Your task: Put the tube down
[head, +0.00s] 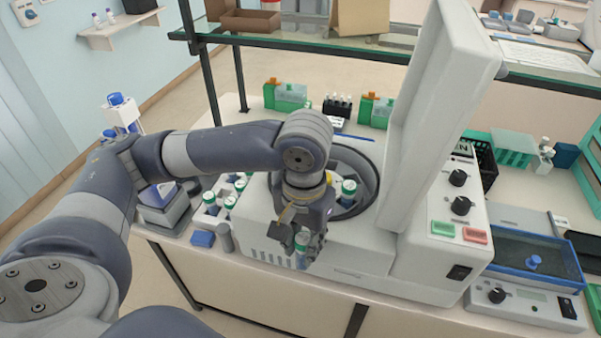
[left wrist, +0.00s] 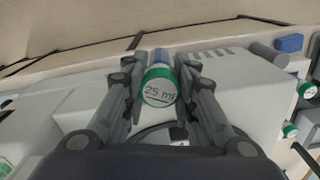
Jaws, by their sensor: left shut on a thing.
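My left gripper (head: 302,238) is shut on a tube (head: 301,253) with a green cap and a blue lower part. It holds the tube in front of the open centrifuge (head: 335,262). In the left wrist view the tube (left wrist: 160,87) sits between the two fingers (left wrist: 160,95), its cap marked "25 ml" facing the camera. Another green-capped tube (head: 348,192) stands in the centrifuge bowl. My right gripper is not in view.
The centrifuge lid (head: 432,110) stands upright at the right of the bowl. A blue block (head: 202,239) lies by the bench's front edge. A blue-rimmed bath (head: 525,256) is at the right. A glass shelf (head: 300,45) crosses behind.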

